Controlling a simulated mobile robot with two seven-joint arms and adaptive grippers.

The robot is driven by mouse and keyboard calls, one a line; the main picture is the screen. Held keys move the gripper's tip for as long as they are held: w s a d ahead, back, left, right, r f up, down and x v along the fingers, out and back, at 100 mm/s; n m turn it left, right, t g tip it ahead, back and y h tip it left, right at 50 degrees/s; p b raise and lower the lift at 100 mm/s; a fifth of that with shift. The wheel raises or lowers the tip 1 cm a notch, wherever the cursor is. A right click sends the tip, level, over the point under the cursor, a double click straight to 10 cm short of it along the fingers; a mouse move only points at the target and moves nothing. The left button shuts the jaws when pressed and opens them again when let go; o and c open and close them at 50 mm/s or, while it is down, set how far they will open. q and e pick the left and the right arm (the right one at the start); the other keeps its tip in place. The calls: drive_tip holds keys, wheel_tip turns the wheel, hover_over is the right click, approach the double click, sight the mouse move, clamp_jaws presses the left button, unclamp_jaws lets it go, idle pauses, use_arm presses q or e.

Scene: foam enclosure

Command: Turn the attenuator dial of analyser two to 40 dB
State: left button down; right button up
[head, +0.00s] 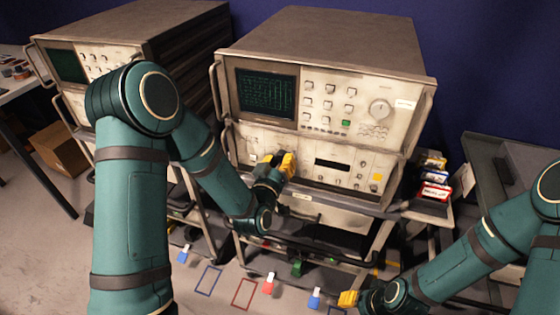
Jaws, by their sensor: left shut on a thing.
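An analyser (325,45) with a lit green screen (266,94) stands in the middle of the head view. Its upper panel has a large round knob (380,109) at the right. My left gripper (278,161) reaches the left part of its lower panel (335,178), its yellow fingertips shut at a dial there. The gripper covers most of that dial, so its pointer and scale cannot be read. My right gripper (348,298) is low at the bottom of the view, away from the analyser. Its fingertips are too small to tell open from shut.
A second analyser (140,25) with a dark screen stands at the left, partly behind my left arm. A side shelf (430,207) with several small boxes (435,178) is at the right.

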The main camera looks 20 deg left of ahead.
sight(284, 125)
use_arm(q)
drive_tip(key=shift+f+m, duration=0.15)
drive_tip(key=shift+m, duration=0.15)
idle(0.4)
drive_tip(key=c, duration=0.6)
unclamp_jaws()
wheel_tip(284, 125, up, 10)
drive_tip(key=shift+r, duration=0.1)
